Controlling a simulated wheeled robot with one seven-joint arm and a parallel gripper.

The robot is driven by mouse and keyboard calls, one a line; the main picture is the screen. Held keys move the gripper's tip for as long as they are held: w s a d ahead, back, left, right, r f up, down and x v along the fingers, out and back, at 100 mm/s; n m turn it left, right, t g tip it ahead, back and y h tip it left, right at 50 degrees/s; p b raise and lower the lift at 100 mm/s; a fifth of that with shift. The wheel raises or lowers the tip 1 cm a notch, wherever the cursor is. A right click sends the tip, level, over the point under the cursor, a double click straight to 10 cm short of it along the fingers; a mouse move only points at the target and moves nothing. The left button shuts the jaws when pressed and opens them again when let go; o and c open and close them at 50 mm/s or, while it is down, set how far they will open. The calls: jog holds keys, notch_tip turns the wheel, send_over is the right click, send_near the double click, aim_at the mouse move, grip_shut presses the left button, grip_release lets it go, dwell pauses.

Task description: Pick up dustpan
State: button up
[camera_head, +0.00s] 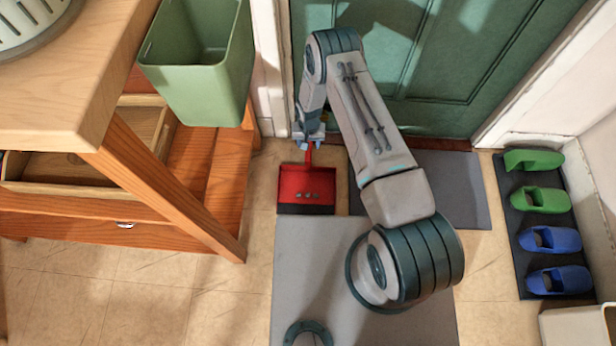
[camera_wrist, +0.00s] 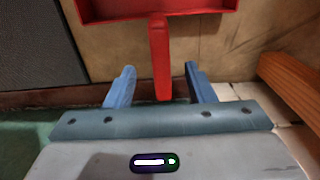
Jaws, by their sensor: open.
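The red dustpan (camera_head: 306,182) lies on the tiled floor in front of the green door, its dark lip towards the bottom of the head view. Its handle points up the picture towards the door. My gripper (camera_head: 309,143) is over the handle end. In the wrist view the two blue fingers of my gripper (camera_wrist: 157,84) are apart, and the red handle (camera_wrist: 160,60) shows between them with a gap on both sides. The pan body (camera_wrist: 155,10) is cut off by the top edge of the wrist view. I cannot tell the exact height of the fingers over the handle.
A wooden table (camera_head: 190,190) with a lower shelf stands at left, holding a green bin (camera_head: 200,90). The green door (camera_head: 440,60) is behind. A grey mat (camera_head: 450,185) lies right of the dustpan. Green and blue shoes (camera_head: 545,200) sit on a dark tray at right.

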aim_at(308, 152)
jog(key=f+b, duration=0.1)
jog(key=f, duration=0.2)
jog(key=f+b, duration=0.1)
jog(key=f, duration=0.1)
jog(key=f+b, duration=0.1)
jog(key=f, duration=0.2)
jog(key=shift+s+f, duration=0.25)
jog(key=shift+f, duration=0.1)
jog(key=shift+r, duration=0.1)
grip_shut()
